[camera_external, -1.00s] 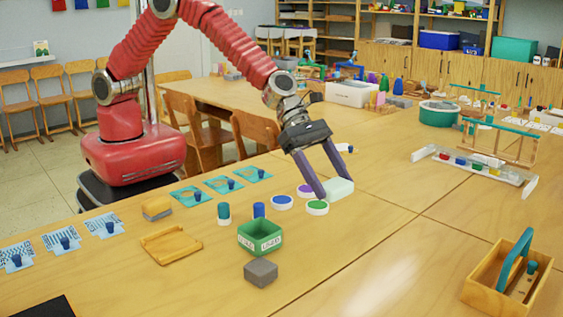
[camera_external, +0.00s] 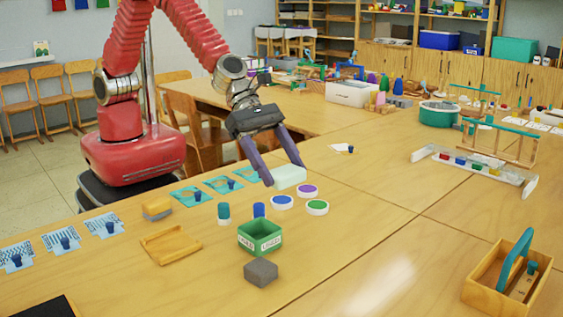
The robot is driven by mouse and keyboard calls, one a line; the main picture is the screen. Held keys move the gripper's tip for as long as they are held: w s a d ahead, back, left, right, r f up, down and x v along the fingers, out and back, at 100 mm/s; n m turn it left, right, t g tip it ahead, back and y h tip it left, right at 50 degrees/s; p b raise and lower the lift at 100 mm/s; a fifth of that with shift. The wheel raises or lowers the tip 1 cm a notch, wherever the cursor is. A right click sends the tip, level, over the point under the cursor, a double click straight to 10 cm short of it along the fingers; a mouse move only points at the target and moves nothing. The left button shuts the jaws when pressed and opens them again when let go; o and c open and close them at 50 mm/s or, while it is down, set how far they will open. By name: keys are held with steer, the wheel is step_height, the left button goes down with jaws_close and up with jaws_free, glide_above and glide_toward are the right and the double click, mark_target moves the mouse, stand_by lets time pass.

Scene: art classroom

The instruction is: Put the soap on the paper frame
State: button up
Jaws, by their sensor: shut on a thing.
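The soap looks like a pale mint-white block (camera_external: 290,178). My gripper (camera_external: 284,175) is shut on it, with a purple finger on either side. It is over the back part of the table, behind the round paint pads. I cannot tell how high it is above the table. The paper frame seems to be the flat yellow wooden frame (camera_external: 171,244) lying on the table at the front left, away from my gripper. Its top looks bare.
Between soap and frame stand a blue cylinder (camera_external: 259,210), a teal cylinder (camera_external: 223,212) and a green box (camera_external: 260,236). A sponge-like block (camera_external: 157,210) lies behind the frame. A grey block (camera_external: 261,272) is in front. Stencils with blue knobs (camera_external: 190,196) line the back edge.

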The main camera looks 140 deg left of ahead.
steer(key=s+d+r+n+y, duration=0.1)
steer(key=s+r, duration=0.1)
steer(key=s, duration=0.3)
steer(key=s+a+f+n+g+y, duration=0.1)
steer(key=s+a+n+y, duration=0.15)
steer(key=a, duration=0.95)
steer(key=s+a+f+n+g+y, duration=0.1)
steer(key=s+a+n+g+y, duration=0.2)
steer(key=a, duration=0.9)
steer(key=s+a+f+n+y, duration=0.1)
steer(key=s+a+n+y, duration=0.3)
steer(key=a, duration=0.8)
steer(key=s+a+f+n+g, duration=0.1)
steer(key=s+a+n+g, duration=0.1)
steer(key=s+a, duration=0.6)
steer(key=s+a+f+n+g+h, duration=0.1)
steer(key=s+a+f+n+g, duration=0.1)
steer(key=s+a+n, duration=0.3)
steer(key=s+a+g, duration=0.1)
steer(key=s+a, duration=0.2)
steer(key=a, duration=0.3)
steer(key=shift+s+a+f, duration=0.2)
steer(key=shift+n, duration=0.25)
steer(key=shift+f, duration=3.15)
